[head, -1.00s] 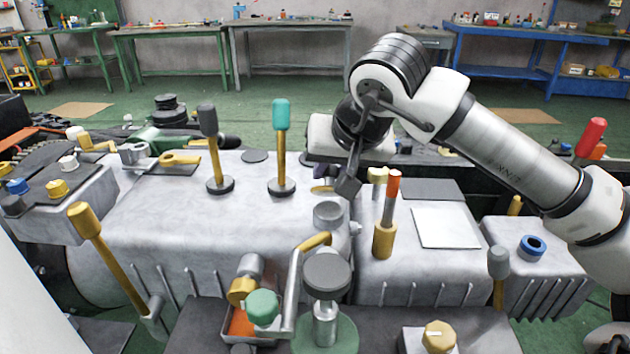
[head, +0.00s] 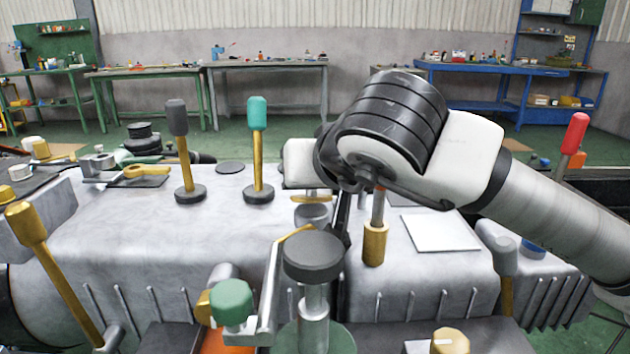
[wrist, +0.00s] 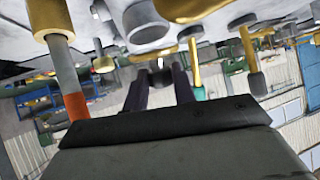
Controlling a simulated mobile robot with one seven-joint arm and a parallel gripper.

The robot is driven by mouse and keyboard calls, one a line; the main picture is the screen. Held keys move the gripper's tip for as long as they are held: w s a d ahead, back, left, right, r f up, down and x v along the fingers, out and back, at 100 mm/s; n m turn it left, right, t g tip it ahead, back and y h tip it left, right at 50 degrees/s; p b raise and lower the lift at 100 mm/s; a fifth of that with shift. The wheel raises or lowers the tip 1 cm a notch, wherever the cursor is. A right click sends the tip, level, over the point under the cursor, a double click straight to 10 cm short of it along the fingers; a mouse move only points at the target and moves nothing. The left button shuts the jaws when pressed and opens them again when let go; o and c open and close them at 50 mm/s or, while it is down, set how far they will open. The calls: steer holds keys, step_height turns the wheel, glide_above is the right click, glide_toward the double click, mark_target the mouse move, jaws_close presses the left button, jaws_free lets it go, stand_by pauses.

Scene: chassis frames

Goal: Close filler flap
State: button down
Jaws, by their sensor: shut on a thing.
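The filler neck (head: 312,213) is a short grey cylinder on the grey housing. The filler flap (head: 312,198) is a thin gold disc above the neck's mouth, seen nearly edge-on, with a small gap below it. My gripper (head: 342,205) points down just right of the flap, partly hidden by my wrist and the grey round knob. In the wrist view, my gripper's dark fingers (wrist: 161,82) meet a small part at the gold flap (wrist: 152,57). I read this as shut on the flap; the contact is small and unclear.
The grey round knob (head: 313,256) and gold-topped crank (head: 285,243) stand in front. A teal-topped lever (head: 257,150) and a grey-topped lever (head: 183,155) rise to the left.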

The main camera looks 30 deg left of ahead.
mark_target(315, 197)
steer(key=shift+r, duration=0.15)
steer(key=c, duration=1.1)
jaws_free()
steer(key=shift+c, duration=0.2)
step_height(315, 197, up, 20)
steer(key=p, duration=0.4)
steer(key=shift+p, duration=0.4)
